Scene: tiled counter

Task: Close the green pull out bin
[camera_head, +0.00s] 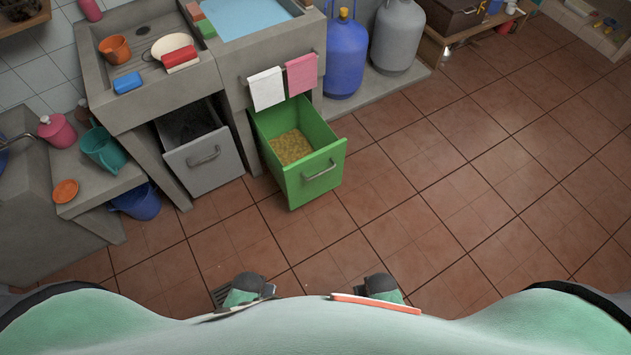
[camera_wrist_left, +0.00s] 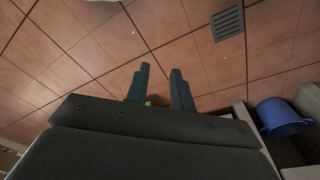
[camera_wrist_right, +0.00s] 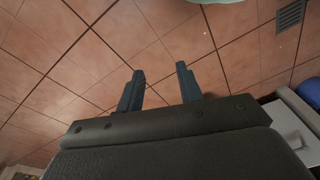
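The green pull-out bin (camera_head: 318,178) stands pulled out from under the counter in the head view. Its front has a metal handle (camera_head: 320,170), and yellowish-brown contents show inside. A small bit of green shows between the finger bases in the left wrist view; I cannot tell if it is the bin. My left gripper (camera_wrist_left: 160,72) is open and empty over the tiled floor. My right gripper (camera_wrist_right: 160,72) is also open and empty. Neither gripper touches the bin.
A grey bin (camera_head: 207,160) is also partly pulled out, left of the green one. White (camera_head: 267,89) and pink (camera_head: 301,74) towels hang above the green bin. A blue gas cylinder (camera_head: 345,58) stands to its right. A blue bucket (camera_head: 136,202) sits lower left. The tiled floor (camera_head: 450,190) is clear.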

